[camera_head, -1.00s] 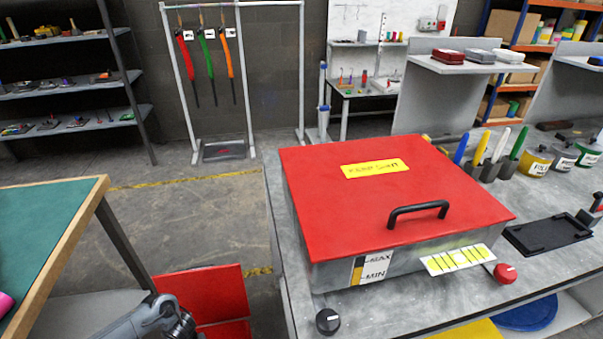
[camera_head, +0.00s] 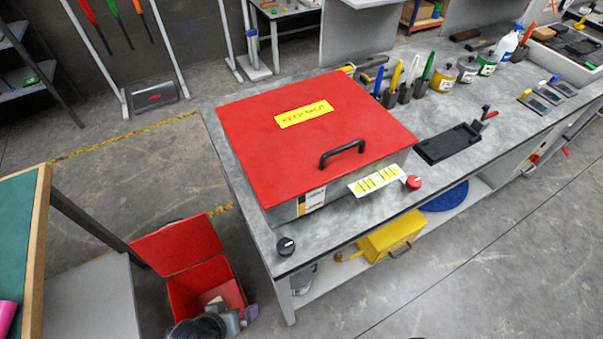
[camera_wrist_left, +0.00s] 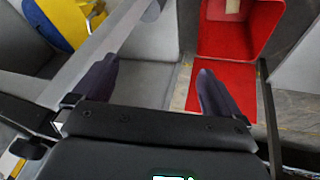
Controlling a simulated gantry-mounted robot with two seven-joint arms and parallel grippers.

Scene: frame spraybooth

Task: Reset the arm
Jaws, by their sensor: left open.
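My left gripper (camera_wrist_left: 155,92) shows in the left wrist view with its two dark fingers spread wide and nothing between them. In the head view my left gripper (camera_head: 240,318) is at the bottom, in front of the red bin (camera_head: 186,262) on the floor. The bin also shows beyond the fingers in the wrist view (camera_wrist_left: 236,40); its lid is up and a pale item lies inside. My right gripper is not in view.
A metal box with a red lid (camera_head: 270,150) marked KEEP SHUT stands on the grey workbench (camera_head: 440,110). A yellow box (camera_head: 392,238) sits on the shelf below. A green-topped table (camera_head: 18,240) is at left. Bare floor lies at lower right.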

